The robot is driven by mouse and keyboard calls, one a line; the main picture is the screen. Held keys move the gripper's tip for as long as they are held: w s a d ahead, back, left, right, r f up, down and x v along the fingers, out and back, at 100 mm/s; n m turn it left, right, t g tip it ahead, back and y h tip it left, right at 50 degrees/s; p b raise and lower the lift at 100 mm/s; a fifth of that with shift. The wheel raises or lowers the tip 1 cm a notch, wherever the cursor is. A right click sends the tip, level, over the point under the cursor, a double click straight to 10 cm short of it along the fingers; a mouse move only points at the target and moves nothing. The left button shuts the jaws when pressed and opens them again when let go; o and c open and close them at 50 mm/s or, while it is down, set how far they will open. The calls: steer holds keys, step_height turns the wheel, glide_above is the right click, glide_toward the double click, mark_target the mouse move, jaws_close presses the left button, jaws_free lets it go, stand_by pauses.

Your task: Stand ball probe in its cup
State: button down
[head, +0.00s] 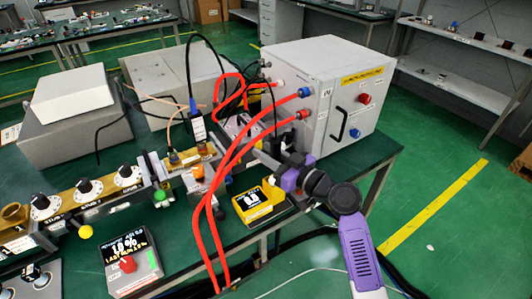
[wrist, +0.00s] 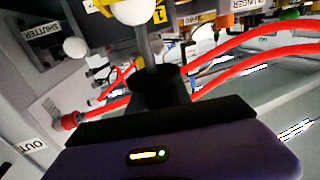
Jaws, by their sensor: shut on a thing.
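My gripper (head: 272,160) is at the front of the white cabinet, beside the yellow box, with its purple and black body partly covering the bench behind. In the wrist view my gripper (wrist: 155,88) is shut around a grey stem topped by a white ball, which I take as the ball probe (wrist: 133,11). The stem rises from the black fingers toward the top edge of the view. The probe's lower end is hidden by the fingers. The probe cannot be made out clearly in the head view. I cannot pick out its cup in either view.
The white cabinet (head: 325,85) stands close behind my gripper. Red cables (head: 212,190) loop from it across the bench. A yellow box (head: 258,200) is left of the gripper. Another white ball (wrist: 74,48) shows in the wrist view. A brass waveguide line (head: 95,190) lies left.

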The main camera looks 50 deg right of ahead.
steer(key=shift+f+b, duration=2.25)
steer(key=shift+b, duration=0.1)
steer(key=c, duration=1.1)
jaws_free()
steer(key=s+b, duration=0.1)
steer(key=s, duration=0.6)
steer(key=shift+s+a, duration=0.1)
steer(key=shift+s, duration=0.3)
